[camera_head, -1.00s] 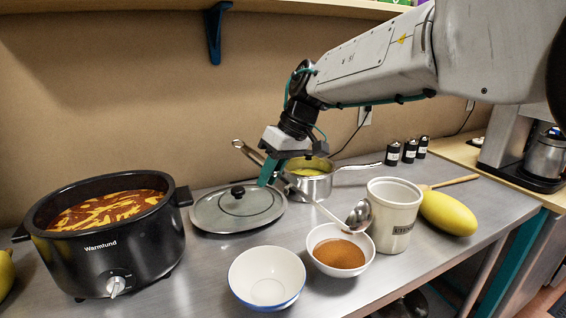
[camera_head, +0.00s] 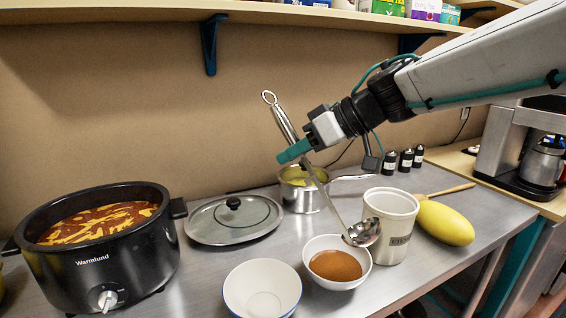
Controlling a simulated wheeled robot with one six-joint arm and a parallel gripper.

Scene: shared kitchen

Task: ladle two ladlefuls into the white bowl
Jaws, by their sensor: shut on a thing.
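My gripper (camera_head: 297,150) is shut on the handle of a metal ladle (camera_head: 338,205) and holds it tilted, the handle end up and left. The ladle's cup hangs at the right rim of a white bowl holding orange-brown soup (camera_head: 335,266); I cannot tell if they touch or if the cup holds anything. A second white bowl, blue near its base (camera_head: 262,290), stands empty to the left. A black slow cooker (camera_head: 125,258) at the left holds red-orange stew (camera_head: 98,222). A saucepan with yellow contents (camera_head: 302,198) stands behind the ladle.
A glass lid (camera_head: 212,228) lies right of the cooker. A cream crock (camera_head: 390,222) stands close to the ladle's cup, with a yellow squash (camera_head: 445,222) and a wooden spoon (camera_head: 450,189) beside it. Small black jars (camera_head: 405,160) stand behind. A shelf (camera_head: 250,14) runs overhead.

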